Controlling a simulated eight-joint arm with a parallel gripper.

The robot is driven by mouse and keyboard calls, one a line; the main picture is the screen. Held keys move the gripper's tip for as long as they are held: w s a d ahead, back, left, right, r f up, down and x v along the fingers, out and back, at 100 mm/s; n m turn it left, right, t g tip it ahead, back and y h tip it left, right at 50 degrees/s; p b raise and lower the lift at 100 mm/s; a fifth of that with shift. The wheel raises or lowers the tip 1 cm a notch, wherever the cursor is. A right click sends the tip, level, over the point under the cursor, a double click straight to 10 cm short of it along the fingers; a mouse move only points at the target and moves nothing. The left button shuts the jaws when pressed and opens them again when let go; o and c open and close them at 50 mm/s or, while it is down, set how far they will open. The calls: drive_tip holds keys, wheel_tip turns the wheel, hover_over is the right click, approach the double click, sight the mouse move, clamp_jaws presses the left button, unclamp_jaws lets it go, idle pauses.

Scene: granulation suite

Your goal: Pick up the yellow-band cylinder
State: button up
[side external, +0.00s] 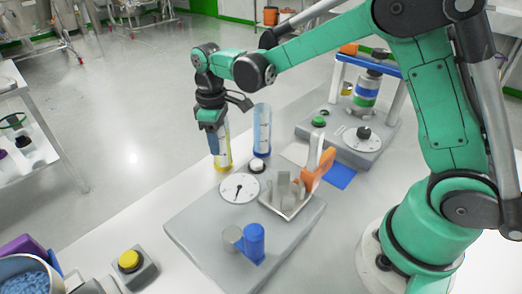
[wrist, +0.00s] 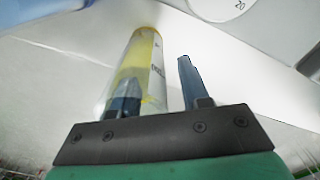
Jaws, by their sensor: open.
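The yellow-band cylinder (side external: 225,150) is a clear upright tube with a yellow bottom, standing at the back edge of the table area. In the wrist view the cylinder (wrist: 152,62) rises behind the left finger, with part of it showing in the gap between the fingers. My gripper (side external: 213,148) is at the cylinder's upper part, on its left side, pointing down. In the wrist view my gripper (wrist: 158,85) has its two blue fingers apart, and the left one covers part of the cylinder. I cannot tell whether either finger touches it.
A blue-band cylinder (side external: 262,135) stands just right of the yellow one. A grey scale (side external: 195,222) with a dial and metal tray (side external: 291,207) is in front. A second scale (side external: 340,140) and a blue-white stand (side external: 368,68) are at the back right.

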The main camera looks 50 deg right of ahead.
clamp_jaws()
idle(1.3)
